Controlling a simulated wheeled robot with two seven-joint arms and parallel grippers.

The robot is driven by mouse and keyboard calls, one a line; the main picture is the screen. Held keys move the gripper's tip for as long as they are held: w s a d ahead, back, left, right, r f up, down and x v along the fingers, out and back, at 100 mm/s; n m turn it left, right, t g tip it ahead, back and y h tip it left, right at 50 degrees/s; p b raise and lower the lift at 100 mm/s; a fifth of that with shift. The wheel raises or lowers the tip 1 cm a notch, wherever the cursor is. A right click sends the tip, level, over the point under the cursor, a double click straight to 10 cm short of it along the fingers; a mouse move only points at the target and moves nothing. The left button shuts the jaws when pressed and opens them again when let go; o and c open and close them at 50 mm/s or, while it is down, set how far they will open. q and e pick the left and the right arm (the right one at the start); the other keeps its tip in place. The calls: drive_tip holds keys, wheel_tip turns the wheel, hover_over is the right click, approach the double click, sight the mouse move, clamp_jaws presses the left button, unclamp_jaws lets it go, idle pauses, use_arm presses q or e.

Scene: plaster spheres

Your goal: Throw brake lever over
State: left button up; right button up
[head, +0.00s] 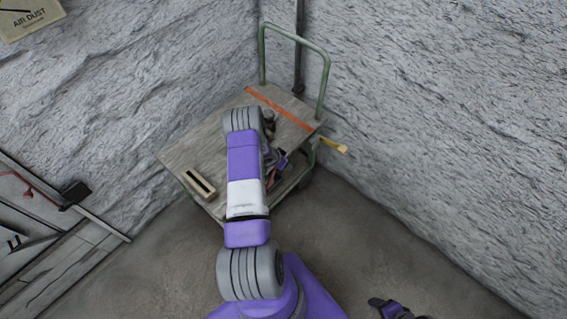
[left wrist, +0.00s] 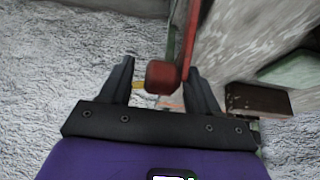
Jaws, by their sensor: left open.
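A red lever with a rounded red knob (left wrist: 163,77) shows in the left wrist view; it looks like the brake lever. In the head view a small red spot (head: 282,158) at the cart's right side may be part of it. My left gripper (left wrist: 160,70) is open, with the knob between its fingers in the picture, close to the right finger. I cannot tell whether they touch. In the head view my left arm hides most of that gripper and part of the cart. My right gripper (head: 388,305) shows only partly at the bottom right, and its jaws are unclear.
The wooden cart (head: 195,150) with a green handle (head: 294,38) stands in a corner between rough walls. A yellow bar (head: 335,146) sticks out on its right. A small slotted block (head: 200,183) lies on the deck. Floor (head: 345,225) is clear to the right.

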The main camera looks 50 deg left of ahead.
use_arm(q)
drive_tip(key=p+v, duration=0.1)
drive_tip(key=v, duration=0.6)
idle(0.4)
drive_tip(key=w+d+g+h, duration=0.1)
drive_tip(key=w+d+h, duration=0.1)
drive_tip(key=d, duration=1)
drive_tip(key=w+d+h, duration=0.1)
drive_tip(key=d+h, duration=0.1)
drive_tip(key=d, duration=1.1)
drive_tip(key=s+d+r+g, duration=0.1)
drive_tip(key=s+d+g, duration=0.1)
drive_tip(key=s+d, duration=0.4)
drive_tip(key=s+d+r+g+h, duration=0.1)
drive_tip(key=s+d, duration=0.5)
drive_tip(key=d, duration=0.6)
drive_tip(key=shift+s+n+g, duration=0.3)
drive_tip(key=shift+s+g, duration=0.05)
drive_tip(key=shift+g, duration=0.25)
